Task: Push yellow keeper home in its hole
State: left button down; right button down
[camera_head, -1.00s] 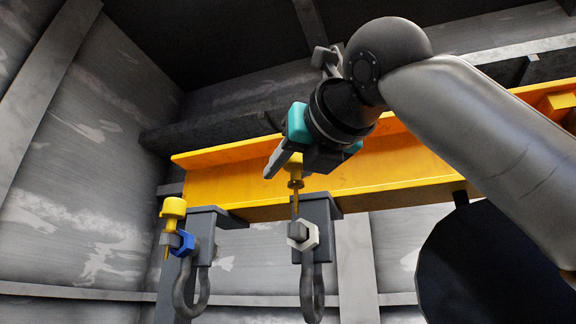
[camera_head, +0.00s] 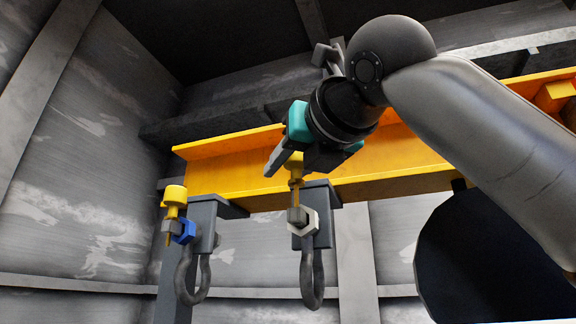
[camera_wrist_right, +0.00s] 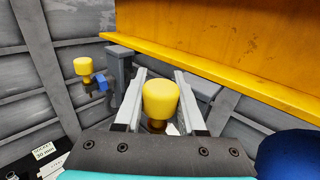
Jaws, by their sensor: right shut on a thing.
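A yellow keeper (camera_head: 295,167) with a thin pin pointing down is held in my right gripper (camera_head: 284,164). In the right wrist view its yellow head (camera_wrist_right: 160,97) stands between the two fingers. The pin is above the grey bolt end (camera_head: 296,216) of the right shackle (camera_head: 312,285), beside a white nut (camera_head: 311,222). I cannot tell whether the pin tip is in the bolt's hole. A second yellow keeper (camera_head: 174,195) sits upright through the bolt of the left shackle (camera_head: 186,282), beside a blue nut (camera_head: 185,232). My left gripper is not in view.
A long orange beam (camera_head: 230,179) runs behind both shackles, close to my right gripper. Grey brackets (camera_head: 205,222) hang below it. A ribbed grey wall (camera_head: 85,180) stands at the left. A large dark round shape (camera_head: 480,260) is at the lower right.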

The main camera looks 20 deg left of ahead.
jog(key=c, duration=0.9)
grip_release()
jog(key=shift+f, duration=0.15)
jog(key=o, duration=0.5)
jog(key=shift+a, duration=0.2)
jog(key=shift+f, duration=0.1)
jog(key=shift+d, duration=0.15)
jog(key=shift+s+d, duration=0.2)
jog(key=b+v, duration=0.2)
jog(key=v, duration=0.5)
jog(key=b+v, duration=0.1)
jog(key=v, duration=0.6)
jog(key=shift+s+r+b, duration=0.2)
jog(key=shift+s+b, duration=0.2)
jog(key=shift+s, duration=0.1)
